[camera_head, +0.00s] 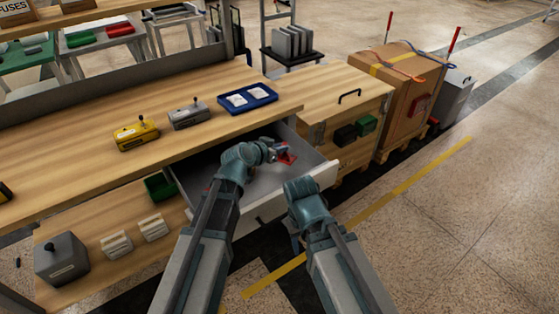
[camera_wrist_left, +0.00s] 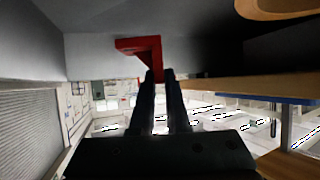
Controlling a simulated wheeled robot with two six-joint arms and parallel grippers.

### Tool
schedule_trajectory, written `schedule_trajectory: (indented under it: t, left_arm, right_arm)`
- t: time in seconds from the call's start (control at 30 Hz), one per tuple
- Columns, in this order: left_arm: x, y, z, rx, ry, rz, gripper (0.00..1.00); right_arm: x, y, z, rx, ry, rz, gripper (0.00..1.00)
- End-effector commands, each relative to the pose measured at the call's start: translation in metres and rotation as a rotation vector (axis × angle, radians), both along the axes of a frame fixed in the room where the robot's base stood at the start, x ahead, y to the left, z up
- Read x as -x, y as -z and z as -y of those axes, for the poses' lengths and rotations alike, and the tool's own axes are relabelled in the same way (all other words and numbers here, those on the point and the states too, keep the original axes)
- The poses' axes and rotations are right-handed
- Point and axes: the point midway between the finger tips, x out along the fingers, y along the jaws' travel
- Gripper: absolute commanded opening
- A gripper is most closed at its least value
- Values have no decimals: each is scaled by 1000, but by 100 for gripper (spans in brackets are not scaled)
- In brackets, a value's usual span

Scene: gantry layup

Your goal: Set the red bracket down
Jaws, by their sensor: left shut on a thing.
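The red bracket (camera_head: 288,158) is an angled red piece at the inner right part of the open grey drawer (camera_head: 258,196). My left gripper (camera_head: 281,148) reaches into the drawer area and is shut on the bracket. In the left wrist view the bracket (camera_wrist_left: 140,45) is at the tips of the two dark fingers (camera_wrist_left: 160,76), with a pale grey surface around it. I cannot tell whether the bracket touches the drawer floor. My right arm is folded in front of the drawer, and its fingers do not show.
The wooden bench top (camera_head: 185,140) overhangs the drawer and carries a yellow box (camera_head: 136,135), a grey box (camera_head: 188,115) and a blue tray (camera_head: 248,97). A wooden cabinet (camera_head: 335,95) stands right of the drawer. A green bin (camera_head: 160,186) sits on the lower shelf.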

Motion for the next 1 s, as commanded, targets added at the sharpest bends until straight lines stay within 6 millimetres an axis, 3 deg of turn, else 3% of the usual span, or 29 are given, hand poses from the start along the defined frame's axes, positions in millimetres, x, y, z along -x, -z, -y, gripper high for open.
schedule_trajectory:
  t: [0.37,0.8,0.83,0.97,1.0]
  left_arm:
    - [0,38,0,1,0,0,0]
    - [0,41,0,1,0,1,0]
    - [0,40,0,0,0,0,19]
    - [0,39,0,0,0,0,42]
    - [0,39,0,0,0,0,43]
  right_arm:
    - [0,38,0,0,0,0,50]
    - [0,41,0,0,0,0,50]
    - [0,40,0,0,0,0,50]
    - [0,39,0,0,0,0,50]
    - [0,39,0,0,0,0,50]
